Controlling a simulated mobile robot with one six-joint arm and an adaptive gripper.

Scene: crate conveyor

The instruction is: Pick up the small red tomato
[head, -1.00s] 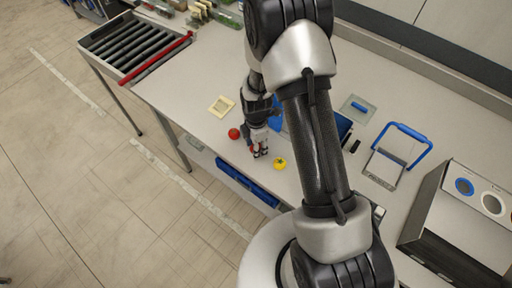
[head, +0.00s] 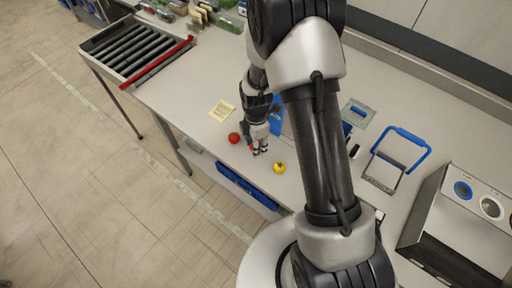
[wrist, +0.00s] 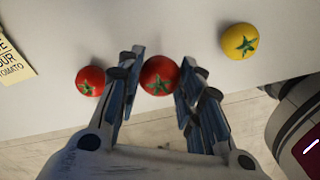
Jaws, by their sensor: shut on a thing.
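My gripper (wrist: 155,88) is shut on a red tomato (wrist: 159,75) with a green star-shaped stem, seen between its two fingers in the wrist view. A second red tomato (wrist: 90,81) lies on the table just left of the left finger. It looks smaller than the held one in this view, though their distances from the camera may differ. A yellow tomato (wrist: 239,41) lies to the right, apart from the gripper. In the head view my gripper (head: 260,149) is between the free red tomato (head: 234,138) and the yellow one (head: 279,168); the held tomato is mostly hidden there.
A printed note (head: 222,110) lies on the pale table (head: 185,100), whose front edge is close to the tomatoes. A roller conveyor (head: 135,48) with a red bar is at the far left. A blue-handled frame (head: 380,183) and a grey box (head: 455,215) stand to the right.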

